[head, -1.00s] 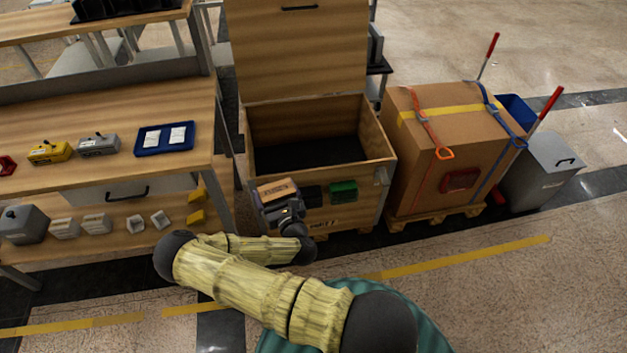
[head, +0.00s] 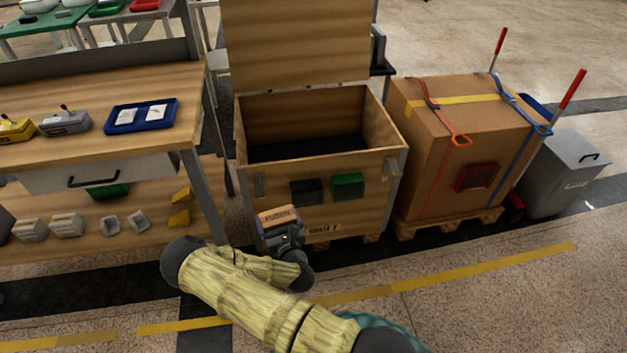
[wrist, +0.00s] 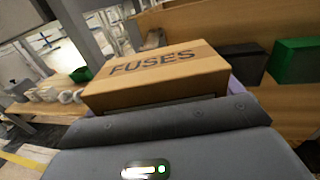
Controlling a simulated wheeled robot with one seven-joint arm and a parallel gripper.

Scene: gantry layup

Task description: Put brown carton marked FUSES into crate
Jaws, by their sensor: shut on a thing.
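The brown carton marked FUSES (wrist: 160,75) is held in my gripper, its lettered face turned to the wrist camera. In the head view the carton (head: 278,215) is in front of the crate's near wall, below the rim and outside the crate. My gripper (head: 283,228) is shut on the carton; the fingertips are mostly hidden by it. The wooden crate (head: 360,165) stands behind, with its lid (head: 297,45) raised upright at the back. Its dark inside looks empty where I can see it.
A black block (head: 307,191) and a green block (head: 347,186) are on the crate's front wall. A workbench (head: 90,145) with a blue tray (head: 142,115) stands left. A strapped large box (head: 430,150) on a pallet stands right. Floor in front is clear.

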